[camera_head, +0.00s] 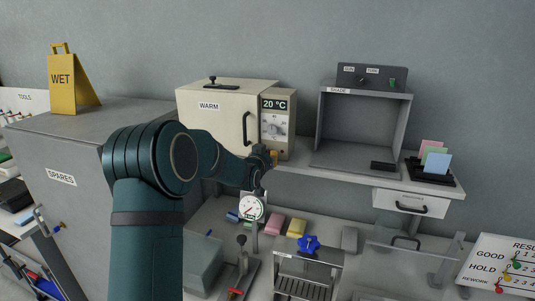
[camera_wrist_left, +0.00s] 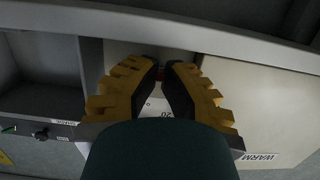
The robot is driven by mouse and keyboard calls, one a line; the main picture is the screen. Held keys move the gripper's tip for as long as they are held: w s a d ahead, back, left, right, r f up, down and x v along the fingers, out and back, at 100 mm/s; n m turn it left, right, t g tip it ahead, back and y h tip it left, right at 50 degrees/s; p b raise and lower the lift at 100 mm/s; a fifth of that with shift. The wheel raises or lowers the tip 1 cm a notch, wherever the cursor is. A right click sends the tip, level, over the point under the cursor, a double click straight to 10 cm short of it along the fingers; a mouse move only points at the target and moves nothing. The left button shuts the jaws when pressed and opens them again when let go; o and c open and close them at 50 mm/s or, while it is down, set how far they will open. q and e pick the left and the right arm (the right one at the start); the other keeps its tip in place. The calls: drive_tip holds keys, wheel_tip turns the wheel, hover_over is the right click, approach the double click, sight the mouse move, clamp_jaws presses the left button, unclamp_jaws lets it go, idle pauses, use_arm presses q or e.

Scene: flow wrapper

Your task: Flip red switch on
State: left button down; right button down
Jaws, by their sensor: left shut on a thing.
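The cream WARM cabinet (camera_head: 212,123) stands on the bench with its control panel (camera_head: 289,138) on its right side. The panel carries a display (camera_head: 275,104) reading 20 °C and a dial. My left gripper (camera_head: 274,157) is at the lower part of this panel, its yellow fingertips against or very near its face. In the left wrist view my left gripper (camera_wrist_left: 165,68) is closed to a narrow gap, with a faint reddish spot between the tips. The red switch is mostly hidden by the fingers, so its position cannot be told. My right gripper is out of view.
The grey SHADE box (camera_head: 360,126) stands right of the cabinet, with a switch unit on top. A card holder (camera_head: 430,174) is at the shelf's right end. Below are a gauge (camera_head: 251,208), a blue knob (camera_head: 309,244) and coloured blocks. The SPARES cabinet (camera_head: 75,150) is left.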

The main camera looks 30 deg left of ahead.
sight(269, 151)
use_arm(q)
drive_tip(key=r+g+p, duration=0.1)
drive_tip(key=g+p, duration=0.1)
drive_tip(key=shift+r+g+h, duration=0.2)
drive_tip(key=shift+g+h, duration=0.1)
drive_tip(key=shift+w+r+g+h+p, duration=0.1)
drive_tip(key=shift+r+g+h+p, duration=0.1)
drive_tip(key=shift+g, duration=0.65)
drive_tip(key=shift+w+r+g+h+p, duration=0.1)
drive_tip(key=shift+r+g+h+p, duration=0.05)
drive_tip(key=shift+g, duration=0.65)
drive_tip(key=shift+r+g+h+p, duration=0.15)
drive_tip(key=shift+g+p, duration=0.05)
drive_tip(key=shift+g, duration=0.65)
drive_tip(key=c, duration=1.1)
unclamp_jaws()
drive_tip(key=shift+w, duration=0.1)
drive_tip(key=shift+o, duration=0.2)
drive_tip(key=shift+a, duration=0.1)
drive_tip(key=shift+s+r, duration=0.4)
drive_tip(key=shift+r, duration=0.1)
drive_tip(key=v, duration=0.7)
drive_tip(key=shift+d, duration=0.25)
